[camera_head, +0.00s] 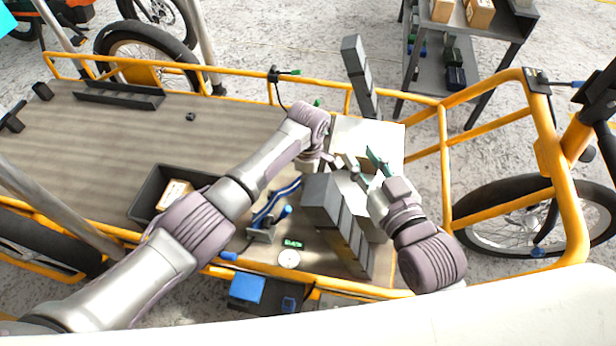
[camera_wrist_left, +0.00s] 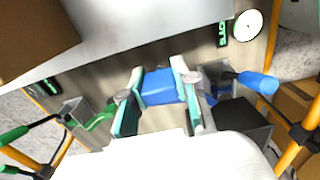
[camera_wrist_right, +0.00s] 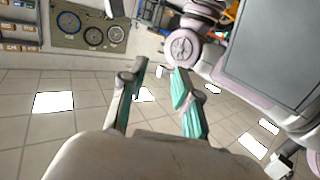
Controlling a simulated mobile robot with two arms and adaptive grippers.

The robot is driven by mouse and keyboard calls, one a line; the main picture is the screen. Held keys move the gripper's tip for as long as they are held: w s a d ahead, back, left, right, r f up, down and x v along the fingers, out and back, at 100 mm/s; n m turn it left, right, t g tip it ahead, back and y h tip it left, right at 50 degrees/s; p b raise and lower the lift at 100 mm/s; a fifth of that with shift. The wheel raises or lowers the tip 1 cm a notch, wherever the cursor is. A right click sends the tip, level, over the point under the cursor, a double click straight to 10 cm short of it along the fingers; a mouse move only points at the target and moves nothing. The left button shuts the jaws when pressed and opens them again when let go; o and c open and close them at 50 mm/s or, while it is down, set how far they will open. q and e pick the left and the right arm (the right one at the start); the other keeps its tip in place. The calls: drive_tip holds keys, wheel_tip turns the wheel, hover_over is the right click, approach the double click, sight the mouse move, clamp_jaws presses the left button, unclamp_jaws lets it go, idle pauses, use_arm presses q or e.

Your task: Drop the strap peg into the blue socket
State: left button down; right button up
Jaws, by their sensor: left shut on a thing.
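In the left wrist view my left gripper (camera_wrist_left: 158,80) is shut on a blue piece (camera_wrist_left: 160,88), which looks like the strap peg. A blue strap (camera_wrist_left: 200,113) shows just to its right. The blue-handled grey bracket (camera_wrist_left: 214,74), probably the blue socket, is right of the fingers, apart from the held piece; it also shows in the head view (camera_head: 262,235) on the deck. In the head view the blue strap (camera_head: 272,207) lies beside the grey blocks. My right gripper (camera_head: 366,167) is open and empty; its spread fingers show in the right wrist view (camera_wrist_right: 160,90).
Tall grey blocks (camera_head: 345,225) stand between my grippers and the front rail. A round dial (camera_head: 288,259) and green display sit near the bracket. A dark bin (camera_head: 145,192) holds a carton. A green-handled bracket (camera_wrist_left: 75,110) stands left.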

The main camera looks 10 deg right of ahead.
use_arm(q)
drive_tip(key=shift+r+p, duration=0.35)
drive_tip(key=shift+p, duration=0.05)
drive_tip(key=shift+r+p, duration=0.35)
drive_tip(key=shift+p, duration=0.05)
drive_tip(key=shift+r+p, duration=0.35)
drive_tip(key=shift+p, duration=0.05)
drive_tip(key=shift+r+p, duration=0.3)
drive_tip(key=shift+p, duration=0.05)
use_arm(e)
drive_tip(key=s+d+f+g+h, duration=0.2)
drive_tip(key=s+d+f+g, duration=0.1)
drive_tip(key=s+f+g, duration=0.5)
drive_tip(key=shift+s+d+f+h, duration=0.3)
drive_tip(key=shift+d+f, duration=0.1)
drive_tip(key=shift+f, duration=0.95)
drive_tip(key=shift+w, duration=0.1)
idle(0.4)
